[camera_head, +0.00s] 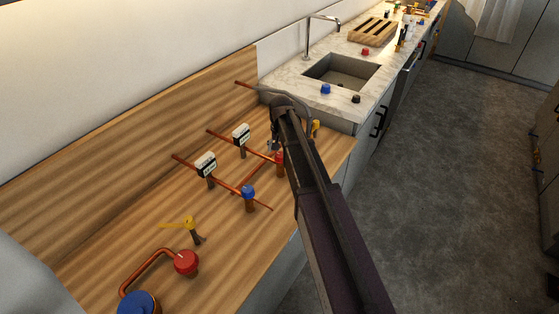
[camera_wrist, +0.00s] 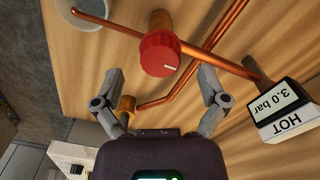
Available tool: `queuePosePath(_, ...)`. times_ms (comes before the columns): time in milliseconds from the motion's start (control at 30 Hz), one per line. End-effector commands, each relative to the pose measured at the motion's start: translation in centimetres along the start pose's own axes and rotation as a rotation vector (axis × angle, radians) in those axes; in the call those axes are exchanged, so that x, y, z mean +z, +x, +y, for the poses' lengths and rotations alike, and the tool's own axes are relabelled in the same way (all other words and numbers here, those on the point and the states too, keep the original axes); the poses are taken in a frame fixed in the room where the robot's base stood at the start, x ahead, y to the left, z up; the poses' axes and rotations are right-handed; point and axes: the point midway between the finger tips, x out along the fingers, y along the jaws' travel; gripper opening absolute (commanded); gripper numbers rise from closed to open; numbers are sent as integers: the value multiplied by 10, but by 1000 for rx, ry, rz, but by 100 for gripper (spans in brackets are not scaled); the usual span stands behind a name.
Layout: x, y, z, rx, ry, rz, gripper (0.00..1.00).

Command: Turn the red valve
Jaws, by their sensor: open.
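The red valve (camera_wrist: 160,52) is a round knob with a white mark, set on a copper fitting where copper pipes meet. In the wrist view it is at upper middle. In the head view the red valve (camera_head: 280,157) shows just left of my arm, partly hidden by it. My gripper (camera_wrist: 161,73) is open, with one finger to the left of the knob and one to the right. Clear gaps show between the knob and both fingers, so no contact is visible. In the head view the fingertips are mostly hidden near the knob.
A gauge block (camera_wrist: 286,110) reading "HOT" and "3.0 bar" is close to my right finger. A brass fitting (camera_wrist: 126,104) is near the left finger. A blue valve (camera_head: 248,191), a second gauge (camera_head: 206,165) and another red knob (camera_head: 186,262) stand on the wooden counter.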

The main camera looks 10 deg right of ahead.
Motion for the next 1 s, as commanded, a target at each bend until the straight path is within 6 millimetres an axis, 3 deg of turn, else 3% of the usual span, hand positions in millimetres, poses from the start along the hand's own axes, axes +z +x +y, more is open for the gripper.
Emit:
queuePosePath(300,0,24,0,0,-1,0,93)
queuePosePath(867,0,29,-1,0,-2,0,93)
queuePosePath(1000,0,29,-1,0,-2,0,54)
